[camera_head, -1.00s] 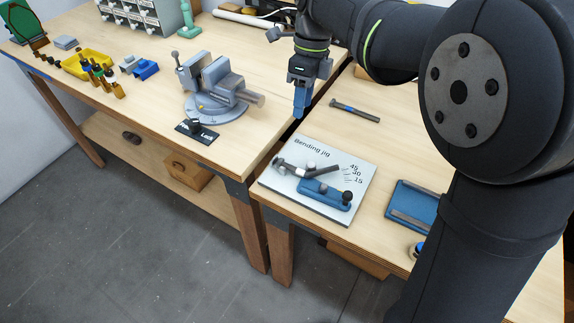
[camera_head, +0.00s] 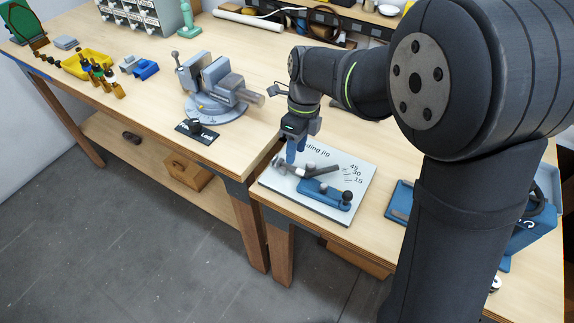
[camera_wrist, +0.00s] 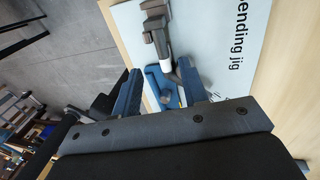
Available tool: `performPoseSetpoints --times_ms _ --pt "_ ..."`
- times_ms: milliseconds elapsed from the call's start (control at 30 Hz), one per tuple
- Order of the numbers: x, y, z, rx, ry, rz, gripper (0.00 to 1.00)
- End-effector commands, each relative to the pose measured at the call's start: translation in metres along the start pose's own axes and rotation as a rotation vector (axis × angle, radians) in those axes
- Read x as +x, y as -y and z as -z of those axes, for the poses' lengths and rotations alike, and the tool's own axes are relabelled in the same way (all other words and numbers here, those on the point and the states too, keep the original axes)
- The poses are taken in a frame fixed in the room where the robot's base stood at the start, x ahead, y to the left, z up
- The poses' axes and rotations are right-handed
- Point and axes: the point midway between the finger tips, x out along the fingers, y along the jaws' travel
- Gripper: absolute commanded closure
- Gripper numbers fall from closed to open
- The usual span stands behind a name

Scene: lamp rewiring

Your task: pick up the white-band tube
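A short grey tube-like part with a white band (camera_wrist: 165,63) shows beyond my fingers in the wrist view, lying at the bending jig. I take it for the white-band tube. The bending jig (camera_head: 343,210) is a pale plate with a blue fixture (camera_head: 324,194) and a dark grey lever (camera_head: 320,171). My gripper (camera_head: 291,158) points down over the jig's left part. In the wrist view my gripper (camera_wrist: 160,82) has its two blue fingers apart, with nothing held between them.
A grey vise (camera_head: 215,90) stands on the left bench, near a black lock plate (camera_head: 197,131). A blue tray (camera_head: 400,200) lies right of the jig, partly behind my arm. A yellow bin (camera_head: 88,62) is at far left. A gap separates the two benches.

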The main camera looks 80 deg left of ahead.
Motion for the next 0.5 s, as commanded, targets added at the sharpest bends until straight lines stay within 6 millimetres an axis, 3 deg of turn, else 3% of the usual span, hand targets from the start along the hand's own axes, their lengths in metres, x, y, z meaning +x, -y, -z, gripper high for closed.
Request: performPoseSetpoints --times_ms 300,500 --pt "0.043 0.004 0.003 0.0 -0.003 -0.003 0.6" --pt "0.05 0.004 0.003 0.001 -0.002 -0.003 0.6"
